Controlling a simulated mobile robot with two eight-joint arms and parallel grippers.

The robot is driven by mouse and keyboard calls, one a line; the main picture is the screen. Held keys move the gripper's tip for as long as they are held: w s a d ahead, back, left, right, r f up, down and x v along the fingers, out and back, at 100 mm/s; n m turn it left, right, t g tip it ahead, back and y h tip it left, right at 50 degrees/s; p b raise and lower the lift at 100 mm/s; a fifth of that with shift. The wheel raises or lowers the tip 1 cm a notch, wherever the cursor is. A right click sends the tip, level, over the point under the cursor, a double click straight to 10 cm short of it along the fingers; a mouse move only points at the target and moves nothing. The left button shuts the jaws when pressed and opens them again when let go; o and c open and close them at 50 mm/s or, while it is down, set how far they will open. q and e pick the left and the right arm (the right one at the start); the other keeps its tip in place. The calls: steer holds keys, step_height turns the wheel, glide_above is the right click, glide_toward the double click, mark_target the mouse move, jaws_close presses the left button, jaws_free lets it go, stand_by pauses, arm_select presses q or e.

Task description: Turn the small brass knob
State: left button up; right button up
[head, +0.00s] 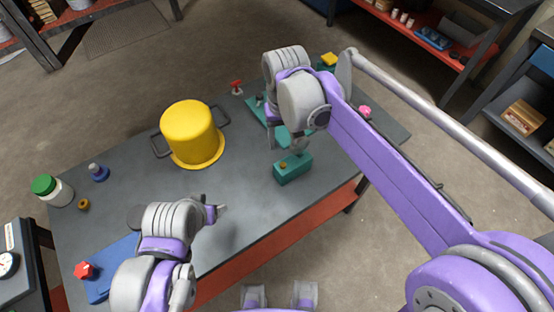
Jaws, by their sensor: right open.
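A small brass knob (283,166) sits on top of a teal box (294,170) near the front edge of the grey table. My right gripper (296,146) is open, just behind and above the box, and appears apart from the knob. My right wrist hides part of the table behind it. My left gripper (219,209) is over the table, to the left and front of the teal box. Its fingers are too small to tell whether they are open.
A yellow pot (192,133) with side handles stands left of the box. A white jar with a green lid (49,189), a blue piece (98,172) and a brass ring (84,204) are at the left. A red knob (84,270) is on a blue base. The table's middle is clear.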

mark_target(283, 164)
step_height(283, 164, down, 10)
steer(key=shift+d+f+b, duration=0.15)
steer(key=shift+b, duration=0.15)
jaws_close()
stand_by(0.4)
